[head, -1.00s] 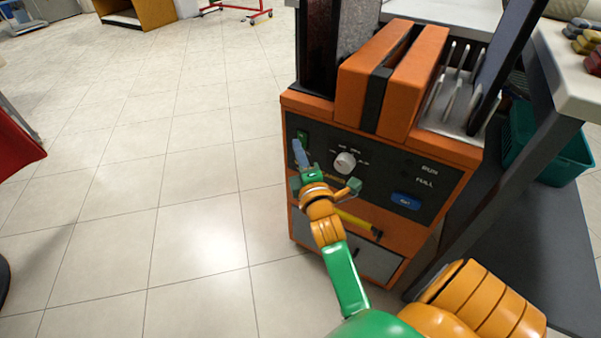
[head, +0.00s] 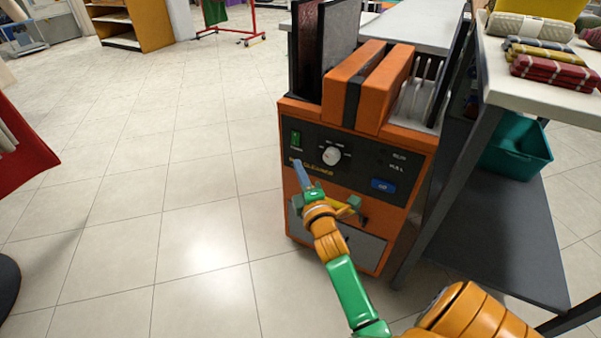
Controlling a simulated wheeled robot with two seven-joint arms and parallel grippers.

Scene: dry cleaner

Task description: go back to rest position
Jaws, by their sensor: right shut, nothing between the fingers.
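My right gripper (head: 301,172) is shut and empty. It is in front of an orange machine (head: 292,226), overlapping the lower left of its dark control panel (head: 361,172) in the head view. I cannot tell whether it touches the machine. My right arm, green and orange, reaches up to it from the bottom right. My left gripper and left arm are out of view.
The panel has a white knob (head: 331,156), a green switch (head: 296,139) and a blue button (head: 383,186). A table (head: 560,93) with folded cloths (head: 556,72) stands at the right, above a teal bin (head: 518,150). The tiled floor at left is open.

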